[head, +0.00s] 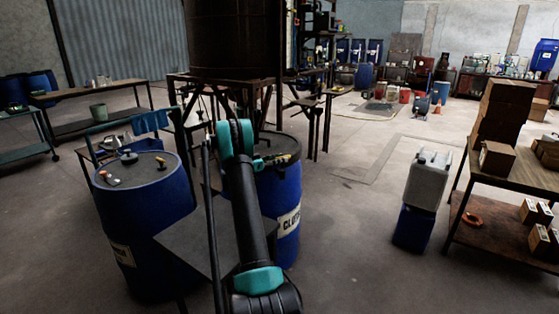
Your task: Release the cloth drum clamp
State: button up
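A blue drum (289,205) stands behind my arm, with a dark lid and a white label whose visible letters read about "CLOT". My black and teal arm hides much of its left side and part of its lid. A small yellowish piece (281,158) shows at the lid; I cannot tell if it is the clamp. My gripper (262,161) seems to be the small teal part over the lid, mostly hidden behind my arm. Its fingers cannot be made out, nor whether they touch anything.
Another blue drum (145,215) stands at left with small items on its lid. A dark vat (235,40) on a metal frame stands behind. A grey canister (428,180) sits on a blue container (414,228) near the loaded table (515,170). Floor between drum and canister is clear.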

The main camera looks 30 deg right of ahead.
grip_shut()
